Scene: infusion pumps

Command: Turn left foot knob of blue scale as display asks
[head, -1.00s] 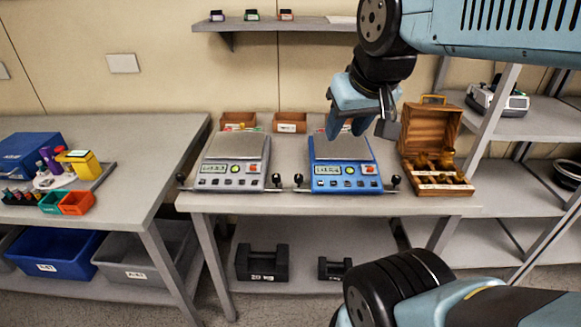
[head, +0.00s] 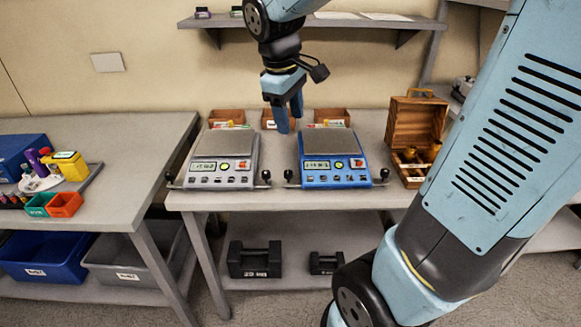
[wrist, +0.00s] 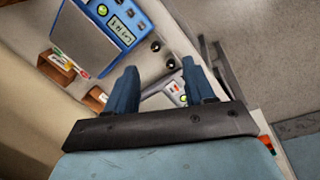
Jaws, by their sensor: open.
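The blue scale (head: 333,181) stands on the middle bench, with a lit display (head: 317,165) whose text is too small to read. Its left foot knob (head: 288,174) is a black ball on a short rod at its front left; a similar knob (head: 385,174) is at the right. My gripper (head: 290,118) hangs above and behind the gap between the two scales, apart from the knob. It is open and empty, fingers down. In the wrist view, the blue scale (wrist: 108,22) is at upper left, and its left knob (wrist: 156,46) lies beyond my open fingers (wrist: 160,75).
A grey scale (head: 221,181) stands left of the blue one, its right knob (head: 266,175) close to the blue scale's left knob. A wooden box (head: 416,130) stands at the right. Small wooden bins line the back. A shelf (head: 340,23) hangs behind my arm.

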